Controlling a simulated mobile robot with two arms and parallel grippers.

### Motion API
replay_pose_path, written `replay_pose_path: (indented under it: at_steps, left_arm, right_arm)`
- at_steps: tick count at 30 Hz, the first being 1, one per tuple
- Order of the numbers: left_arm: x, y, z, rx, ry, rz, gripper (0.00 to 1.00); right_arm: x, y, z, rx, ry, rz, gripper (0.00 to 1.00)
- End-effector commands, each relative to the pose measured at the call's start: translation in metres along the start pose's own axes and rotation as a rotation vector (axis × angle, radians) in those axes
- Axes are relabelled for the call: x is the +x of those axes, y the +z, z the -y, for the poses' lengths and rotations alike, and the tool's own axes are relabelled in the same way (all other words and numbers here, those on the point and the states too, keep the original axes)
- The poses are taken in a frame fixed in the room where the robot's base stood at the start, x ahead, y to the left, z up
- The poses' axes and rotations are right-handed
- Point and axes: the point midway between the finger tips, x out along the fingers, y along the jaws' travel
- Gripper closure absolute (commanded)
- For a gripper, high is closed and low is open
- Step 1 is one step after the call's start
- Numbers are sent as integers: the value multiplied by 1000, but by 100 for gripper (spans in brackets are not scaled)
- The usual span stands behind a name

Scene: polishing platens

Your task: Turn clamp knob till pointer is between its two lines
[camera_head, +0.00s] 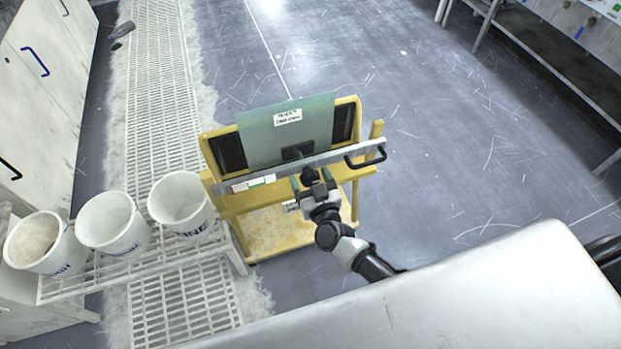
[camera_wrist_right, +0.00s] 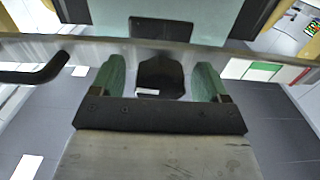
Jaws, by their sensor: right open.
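The clamp knob (camera_head: 309,175) is a dark knob on the front of the pale metal bar across the yellow stand. In the right wrist view the knob (camera_wrist_right: 161,75) lies between my right gripper's green fingers, with a gap on each side. A small white mark shows on its lower face. My right gripper (camera_head: 312,183) is open around the knob; its fingers also show in the right wrist view (camera_wrist_right: 168,84). A label with green, white and red parts (camera_head: 254,184) is on the bar to the left. I cannot make out the pointer or its two lines. My left gripper is out of view.
The yellow stand (camera_head: 268,216) holds a grey-green sheet (camera_head: 287,137) behind the bar (camera_head: 330,156). A black handle (camera_head: 366,158) sticks out at the bar's right end. Three white buckets (camera_head: 113,223) stand on a rack to the left. Floor to the right is clear.

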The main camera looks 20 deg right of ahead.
Motion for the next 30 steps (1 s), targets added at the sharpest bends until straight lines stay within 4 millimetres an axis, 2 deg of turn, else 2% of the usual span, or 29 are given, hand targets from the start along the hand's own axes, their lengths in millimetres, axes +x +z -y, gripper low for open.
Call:
replay_pose_path:
  at_steps: [3, 4, 13, 23, 30]
  left_arm:
    - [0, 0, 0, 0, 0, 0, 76]
    - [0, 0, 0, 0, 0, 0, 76]
    - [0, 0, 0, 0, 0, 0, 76]
    - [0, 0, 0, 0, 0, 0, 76]
    - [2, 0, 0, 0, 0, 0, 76]
  right_arm:
    - [0, 0, 0, 0, 0, 0, 24]
    - [0, 0, 0, 0, 0, 0, 27]
    - [0, 0, 0, 0, 0, 0, 73]
    - [-1, 0, 0, 48, -1, 0, 73]
    - [0, 1, 1, 198, 0, 0, 73]
